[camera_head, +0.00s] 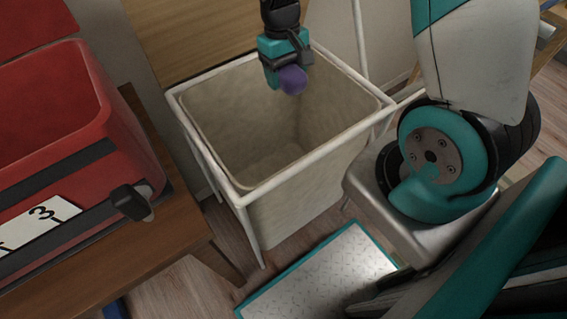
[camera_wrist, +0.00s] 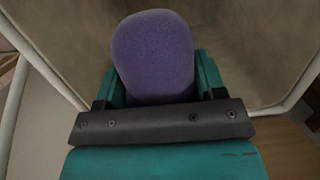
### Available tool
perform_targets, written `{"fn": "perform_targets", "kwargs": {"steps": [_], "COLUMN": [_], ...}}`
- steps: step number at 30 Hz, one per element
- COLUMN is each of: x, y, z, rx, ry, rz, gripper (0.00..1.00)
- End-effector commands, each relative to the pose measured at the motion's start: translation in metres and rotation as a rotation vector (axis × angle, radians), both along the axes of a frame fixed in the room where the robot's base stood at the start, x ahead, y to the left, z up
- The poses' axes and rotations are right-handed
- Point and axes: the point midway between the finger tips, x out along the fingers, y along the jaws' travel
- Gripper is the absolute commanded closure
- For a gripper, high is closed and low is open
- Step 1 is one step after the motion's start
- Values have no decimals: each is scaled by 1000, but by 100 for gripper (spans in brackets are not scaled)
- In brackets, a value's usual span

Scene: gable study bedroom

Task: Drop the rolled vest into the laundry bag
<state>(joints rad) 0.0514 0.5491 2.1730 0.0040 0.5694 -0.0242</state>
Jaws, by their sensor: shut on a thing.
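The rolled vest (camera_head: 292,80) is a small purple roll with a rounded end. My gripper (camera_head: 284,72) is shut on it, and the vest sticks out past the fingertips. The wrist view shows the vest (camera_wrist: 152,55) between the two teal fingers (camera_wrist: 155,85). The laundry bag (camera_head: 262,205) is a beige cloth bag in a white tube frame, open at the top. In the head view the gripper and vest appear over the bag's opening, towards its back. The exact height above the rim is hard to tell. The visible part of the bag's inside looks empty.
A red bin (camera_head: 70,150) with a number card (camera_head: 42,222) stands on a brown wooden table (camera_head: 165,240) at the left. A wooden panel (camera_head: 185,35) is behind the bag. White upright tubes rise behind the bag's right side. Wooden floor (camera_head: 180,290) shows in front.

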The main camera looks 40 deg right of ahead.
Motion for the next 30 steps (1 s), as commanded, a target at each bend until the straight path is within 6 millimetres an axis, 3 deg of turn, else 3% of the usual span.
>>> {"fn": "perform_targets", "kwargs": {"steps": [2, 3, 7, 15, 19, 23, 30], "x": [0, 0, 0, 0, 2, 6, 15], "y": [0, 0, 0, 0, 0, 0, 0], "z": [1, 1, 1, 1, 12, 37, 99], "rx": [0, 0, 0, 0, 0, 0, 0], "ry": [0, 0, 0, 0, -2, -4, -6], "rz": [0, 0, 0, 0, 0, 0, 0], "gripper": [61, 34, 7, 7, 7, 7, 7]}}
